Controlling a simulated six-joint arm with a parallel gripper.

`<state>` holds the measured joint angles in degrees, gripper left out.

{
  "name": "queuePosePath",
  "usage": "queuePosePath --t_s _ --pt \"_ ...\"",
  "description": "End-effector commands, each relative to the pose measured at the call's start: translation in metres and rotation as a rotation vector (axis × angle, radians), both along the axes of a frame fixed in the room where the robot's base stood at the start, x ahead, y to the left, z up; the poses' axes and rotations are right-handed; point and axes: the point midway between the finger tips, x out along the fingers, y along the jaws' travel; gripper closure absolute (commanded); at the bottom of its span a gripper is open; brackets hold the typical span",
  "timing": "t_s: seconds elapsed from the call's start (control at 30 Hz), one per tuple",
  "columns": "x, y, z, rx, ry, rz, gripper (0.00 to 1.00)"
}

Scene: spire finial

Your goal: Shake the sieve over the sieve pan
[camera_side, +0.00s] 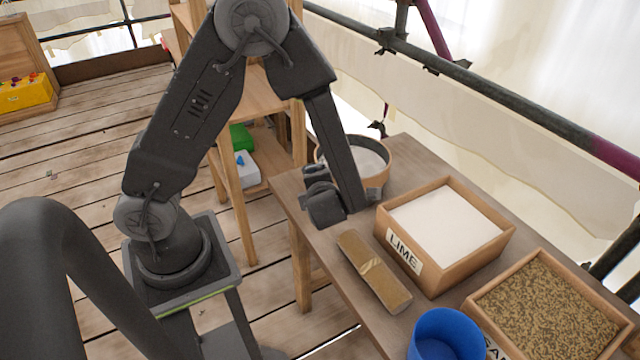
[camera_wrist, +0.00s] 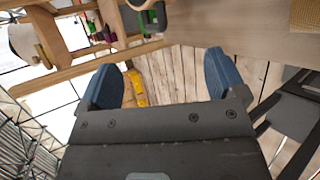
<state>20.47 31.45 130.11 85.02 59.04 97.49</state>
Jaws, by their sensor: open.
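A round wooden-rimmed vessel (camera_side: 384,175) with pale contents stands at the far end of the workbench in the side view, partly hidden behind my arm. It looks like the sieve or the sieve pan; I cannot tell the two apart here. My gripper (camera_side: 316,190) is just left of this vessel, low over the bench edge.
The bench (camera_side: 318,239) also holds a wooden box of white lime (camera_side: 449,224), a box of sand (camera_side: 545,307), a tan block or brush (camera_side: 373,271) and a blue container (camera_side: 447,334). Wooden shelving (camera_side: 233,190) stands behind my arm. Scaffold rails (camera_side: 480,88) run along the right.

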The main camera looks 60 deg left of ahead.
Motion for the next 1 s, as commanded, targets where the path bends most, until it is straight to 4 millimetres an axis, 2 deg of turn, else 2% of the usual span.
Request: queuePosePath --t_s 0.6,0.8,1.0 --pt "0.039 0.083 -0.055 -0.004 0.0 0.008 0.1" --pt "0.047 0.096 -0.064 -0.004 -0.003 0.007 0.1" --pt "0.048 0.099 -0.066 -0.004 -0.003 0.007 0.1"
